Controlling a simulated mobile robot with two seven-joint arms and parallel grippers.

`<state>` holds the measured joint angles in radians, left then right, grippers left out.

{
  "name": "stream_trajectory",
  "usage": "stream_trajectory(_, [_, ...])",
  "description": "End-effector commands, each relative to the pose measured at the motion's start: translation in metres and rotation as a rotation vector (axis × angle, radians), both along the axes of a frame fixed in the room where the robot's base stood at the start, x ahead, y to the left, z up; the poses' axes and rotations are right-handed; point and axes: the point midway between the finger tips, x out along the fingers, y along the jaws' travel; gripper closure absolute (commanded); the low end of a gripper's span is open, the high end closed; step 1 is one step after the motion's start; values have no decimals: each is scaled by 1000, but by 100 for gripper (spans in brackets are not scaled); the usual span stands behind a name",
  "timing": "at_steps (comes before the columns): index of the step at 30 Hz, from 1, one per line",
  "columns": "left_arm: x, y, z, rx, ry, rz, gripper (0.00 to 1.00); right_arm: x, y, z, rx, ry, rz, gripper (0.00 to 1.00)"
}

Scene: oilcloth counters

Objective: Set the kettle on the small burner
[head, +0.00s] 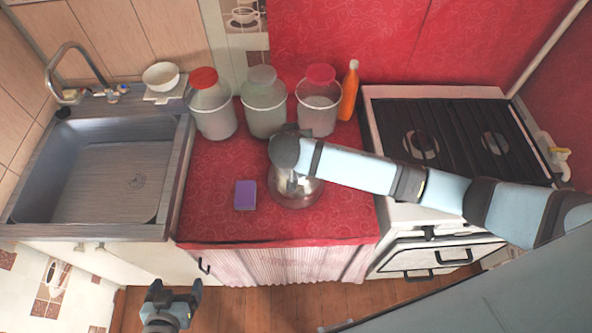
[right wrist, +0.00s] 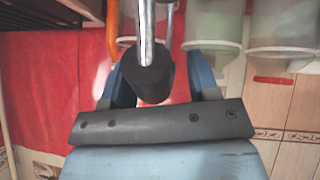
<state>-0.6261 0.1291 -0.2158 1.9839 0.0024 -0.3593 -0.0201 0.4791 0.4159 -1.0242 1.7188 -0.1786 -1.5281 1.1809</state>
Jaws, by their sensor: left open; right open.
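The shiny metal kettle (head: 297,196) stands on the red counter, partly hidden under my right arm. In the right wrist view its black handle grip (right wrist: 153,78) on metal rods lies between the fingers of my right gripper (right wrist: 157,72), which is open. I cannot tell whether the fingers touch the grip. The stove (head: 460,125) at the right has two visible burners. The left one (head: 422,145) looks larger and the right one (head: 495,145) smaller; both look bare. My left gripper (head: 175,293) is open and empty, low in front of the counter.
Three lidded jars (head: 265,105) and an orange bottle (head: 349,92) stand along the counter's back. A purple sponge (head: 245,195) lies left of the kettle. The sink (head: 100,180) is at the left. The counter's front right is clear.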

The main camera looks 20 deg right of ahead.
Motion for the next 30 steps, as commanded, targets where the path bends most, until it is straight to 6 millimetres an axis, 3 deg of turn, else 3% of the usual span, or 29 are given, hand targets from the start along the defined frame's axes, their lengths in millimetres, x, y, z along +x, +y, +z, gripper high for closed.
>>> stream_trajectory(2, [0, 0, 0, 0, 0, 0, 10, 0, 0, 0, 0, 0, 0, 50])
stream_trajectory(6, [0, 0, 0, 0, 0, 0, 10, 0, 0, 0, 0, 0, 0, 82])
stream_trajectory(9, [0, 0, 0, 0, 0, 0, 10, 0, 0, 0, -1, 0, -1, 100])
stream_trajectory(30, [3, 0, 0, 0, -4, 0, 10, 1, 0, 10, 2, -4, -2, 100])
